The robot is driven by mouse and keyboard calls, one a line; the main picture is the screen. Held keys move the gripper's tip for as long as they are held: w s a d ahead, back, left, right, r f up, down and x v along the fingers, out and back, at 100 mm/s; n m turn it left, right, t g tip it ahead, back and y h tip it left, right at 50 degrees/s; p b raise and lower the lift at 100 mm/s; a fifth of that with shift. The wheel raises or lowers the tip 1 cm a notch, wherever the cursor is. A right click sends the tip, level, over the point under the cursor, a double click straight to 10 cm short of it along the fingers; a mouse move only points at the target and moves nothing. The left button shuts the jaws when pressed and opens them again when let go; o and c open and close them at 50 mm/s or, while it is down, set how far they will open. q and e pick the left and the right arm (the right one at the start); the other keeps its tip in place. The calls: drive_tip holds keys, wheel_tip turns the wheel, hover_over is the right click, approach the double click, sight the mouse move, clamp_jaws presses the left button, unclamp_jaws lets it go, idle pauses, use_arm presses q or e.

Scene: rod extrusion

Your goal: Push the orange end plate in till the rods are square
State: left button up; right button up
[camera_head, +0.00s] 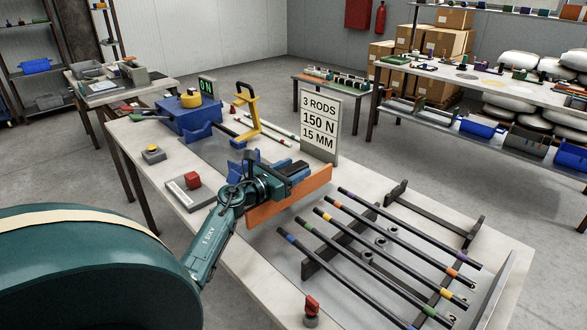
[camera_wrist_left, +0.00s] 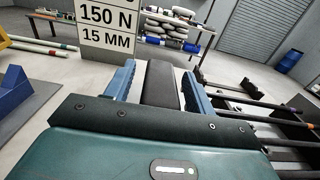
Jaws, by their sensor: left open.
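The orange end plate (camera_head: 285,203) stands on edge on the workbench, at the left of the rods. My left gripper (camera_head: 300,168) is just behind its upper edge, with its jaws open; I cannot tell whether it touches the plate. In the left wrist view the two blue fingers (camera_wrist_left: 158,84) stand apart, with a dark block between them. Several black rods with coloured bands (camera_head: 372,230) lie side by side on dark notched supports (camera_head: 325,258), their near ends staggered. The rods show partly at the right of the left wrist view (camera_wrist_left: 265,102). My right gripper is out of view.
A sign reading 3 RODS, 150 N, 15 MM (camera_head: 320,123) stands behind the plate.

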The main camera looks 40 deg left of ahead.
use_arm(q)
drive_tip(key=shift+w, duration=0.2)
clamp_jaws()
idle(0.6)
